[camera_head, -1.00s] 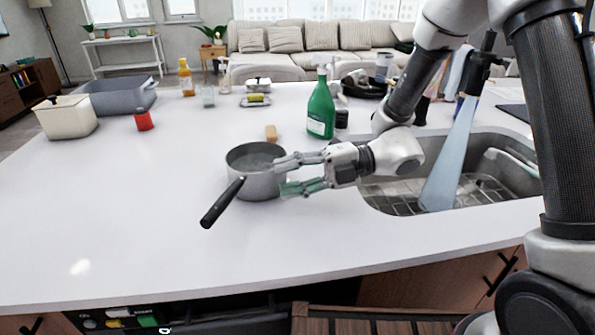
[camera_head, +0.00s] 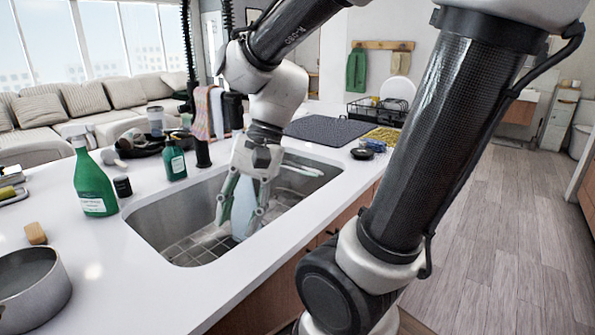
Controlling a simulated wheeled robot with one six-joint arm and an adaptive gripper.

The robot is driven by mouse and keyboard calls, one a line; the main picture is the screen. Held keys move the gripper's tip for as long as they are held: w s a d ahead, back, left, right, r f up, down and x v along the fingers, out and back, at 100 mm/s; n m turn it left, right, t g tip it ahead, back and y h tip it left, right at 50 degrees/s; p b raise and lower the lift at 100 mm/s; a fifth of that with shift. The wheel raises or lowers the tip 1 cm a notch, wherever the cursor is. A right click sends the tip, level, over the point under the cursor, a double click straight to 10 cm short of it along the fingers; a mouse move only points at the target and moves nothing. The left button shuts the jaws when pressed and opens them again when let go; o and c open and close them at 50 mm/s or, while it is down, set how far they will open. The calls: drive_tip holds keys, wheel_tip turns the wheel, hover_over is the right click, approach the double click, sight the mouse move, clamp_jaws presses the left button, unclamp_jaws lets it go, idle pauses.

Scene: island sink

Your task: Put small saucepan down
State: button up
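The small saucepan (camera_head: 38,298) is a grey metal pan standing upright on the white countertop at the lower left. It is cut off by the picture's left edge, and its black handle is out of view. My gripper (camera_head: 238,216) points down over the sink (camera_head: 165,225), well to the right of the saucepan and apart from it.
A green bottle (camera_head: 93,180), a dark jar (camera_head: 122,187), a smaller green bottle (camera_head: 174,160) and a brown block (camera_head: 36,233) stand near the sink's left side. Behind the sink are the black faucet (camera_head: 200,150) and a dark mat (camera_head: 328,130). Bare countertop lies between saucepan and sink.

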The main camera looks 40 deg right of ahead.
drive_tip(key=s+d+r+n+t+h, duration=0.1)
drive_tip(key=d+r+n+t+h, duration=0.3)
drive_tip(key=d+n, duration=0.5)
drive_tip(key=d+r+h, duration=0.1)
drive_tip(key=d, duration=0.3)
drive_tip(key=shift+s+t, duration=0.2)
drive_tip(key=shift+t, duration=0.2)
drive_tip(key=shift+r, duration=0.1)
